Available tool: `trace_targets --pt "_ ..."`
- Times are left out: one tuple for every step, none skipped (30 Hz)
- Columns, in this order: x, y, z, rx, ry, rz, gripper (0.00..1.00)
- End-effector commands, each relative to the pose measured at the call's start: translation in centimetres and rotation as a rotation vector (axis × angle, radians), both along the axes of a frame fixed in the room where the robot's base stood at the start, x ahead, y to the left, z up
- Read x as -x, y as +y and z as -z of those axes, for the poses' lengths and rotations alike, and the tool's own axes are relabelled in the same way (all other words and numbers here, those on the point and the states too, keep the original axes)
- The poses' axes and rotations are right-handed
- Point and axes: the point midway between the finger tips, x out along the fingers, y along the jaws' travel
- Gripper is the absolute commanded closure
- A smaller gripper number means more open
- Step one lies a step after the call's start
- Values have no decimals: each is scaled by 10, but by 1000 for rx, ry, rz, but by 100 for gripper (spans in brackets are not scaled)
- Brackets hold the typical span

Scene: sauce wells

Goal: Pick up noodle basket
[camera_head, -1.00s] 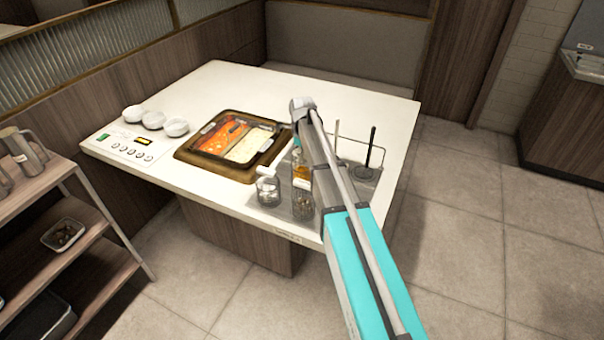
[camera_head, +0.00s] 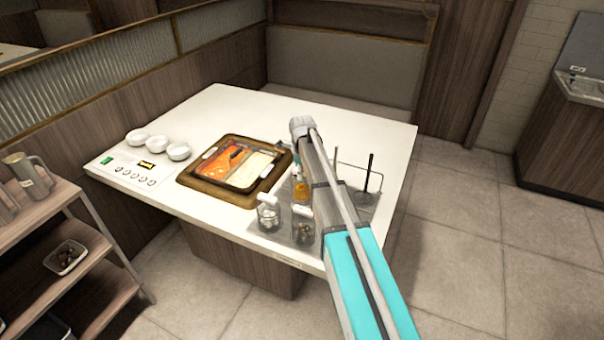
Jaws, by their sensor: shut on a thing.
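Two see-through, mesh-like containers stand at the table's front edge: the left one (camera_head: 269,215) holds something white, and the right one (camera_head: 302,227) stands beside my arm. I cannot tell for certain whether either is the noodle basket. A two-part pot (camera_head: 214,193) with red broth on the left and pale broth on the right is set in the table to their upper left. My arm crosses the front right of the table, and its grey upper end is right of the pot. My gripper is hidden behind the arm, and so is anything it holds.
On the white table (camera_head: 330,125), a bottle with orange contents (camera_head: 300,188) stands beside my arm. A wire rack with dark upright handles (camera_head: 369,172) is on its right. A shelf cart (camera_head: 100,262) stands front left.

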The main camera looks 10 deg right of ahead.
Motion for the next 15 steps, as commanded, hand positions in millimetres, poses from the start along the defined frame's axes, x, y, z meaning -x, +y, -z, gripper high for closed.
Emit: trace_targets --pt "0 0 -12 0 0 0 100" --pt "0 0 -15 0 0 0 100" --pt "0 0 -19 0 0 0 100" --pt "0 0 -22 0 0 0 100" --pt "0 0 -26 0 0 0 100" --pt "0 0 -30 0 0 0 100" --pt "0 0 -33 0 0 0 100" --pt "0 0 -36 0 0 0 100" --pt "0 0 -39 0 0 0 100" --pt "0 0 -42 0 0 0 100" --pt "0 0 -44 0 0 0 100" --pt "0 0 -47 0 0 0 100" --pt "0 0 -49 0 0 0 100" --pt "0 0 -51 0 0 0 100" --pt "0 0 -54 0 0 0 100"
